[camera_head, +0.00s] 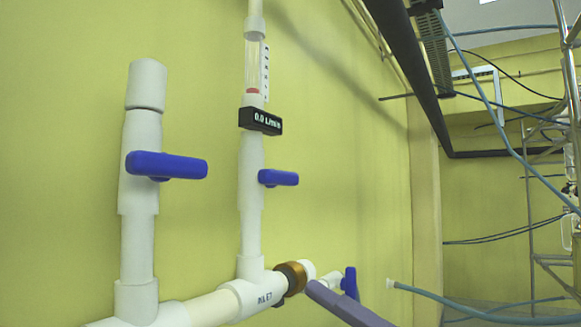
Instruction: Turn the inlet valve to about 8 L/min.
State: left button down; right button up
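A white vertical pipe in the middle carries a valve with a blue handle (278,178), which points sideways, across the pipe. The tee (252,293) below it has a label that reads like INLET. Above this valve, a black display (260,121) reads 0.0 L/min. Over it stands a clear flow tube (256,68) with a red float (252,92) at its bottom. A larger blue handle (168,165) on the left pipe also lies across its pipe. Neither of my grippers is recognisable in view, and nothing touches these handles.
A third blue handle (350,283) stands upright on a short white pipe at the lower right. A purple-grey bar (345,304) enters from below near it; I cannot tell what it is. A brass-coloured fitting (291,277) joins the tee. Blue hoses (480,308) and metal framing are at right.

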jog(key=s+r+n+g+h+p, duration=0.1)
jog(key=s+r+n+g, duration=0.25)
jog(key=r+n, duration=0.85)
jog(key=n+t+h+p, duration=0.1)
jog(key=t+h, duration=0.2)
jog(key=h, duration=0.1)
send_near(286, 176)
jog(key=shift+g, duration=0.25)
jog(key=p+x, duration=0.1)
jog(key=x, duration=0.4)
jog(key=p+x, duration=0.1)
jog(key=x, duration=0.2)
jog(key=shift+w+r+p, duration=0.1)
jog(key=shift+r+p, duration=0.15)
jog(key=shift+p, duration=0.1)
jog(key=shift+w+a+f, duration=0.1)
jog(key=shift+w+a, duration=0.25)
jog(key=shift+a, duration=0.05)
jog(key=c, duration=1.1)
jog(key=shift+o, duration=0.2)
